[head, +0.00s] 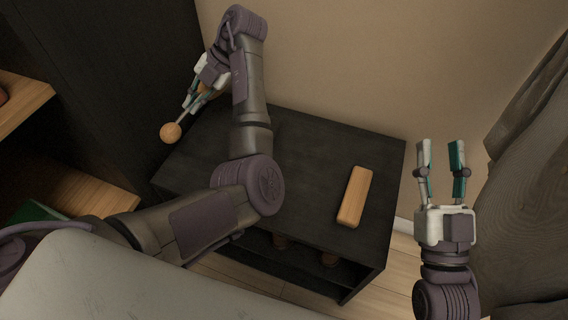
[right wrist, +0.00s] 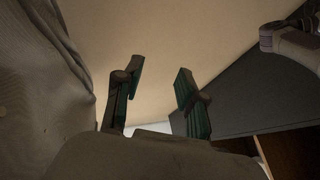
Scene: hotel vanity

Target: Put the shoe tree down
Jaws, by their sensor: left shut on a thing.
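My left gripper (head: 192,103) is at the back left of the dark cabinet top (head: 310,145) in the head view. It is shut on the shoe tree, whose round wooden knob (head: 170,132) sticks out toward the lower left on a thin rod. The rest of the shoe tree is mostly hidden by the gripper and arm. I cannot tell whether it touches the top. My right gripper (head: 441,146) is open and empty, right of the cabinet. Its spread fingers also show in the right wrist view (right wrist: 160,85).
A wooden block (head: 355,197) lies on the right part of the cabinet top. Round wooden things (head: 329,260) stand on the shelf below. A dark panel and wooden shelves (head: 85,192) are at the left. A grey curtain (head: 530,170) hangs at the right. The top's middle back is clear.

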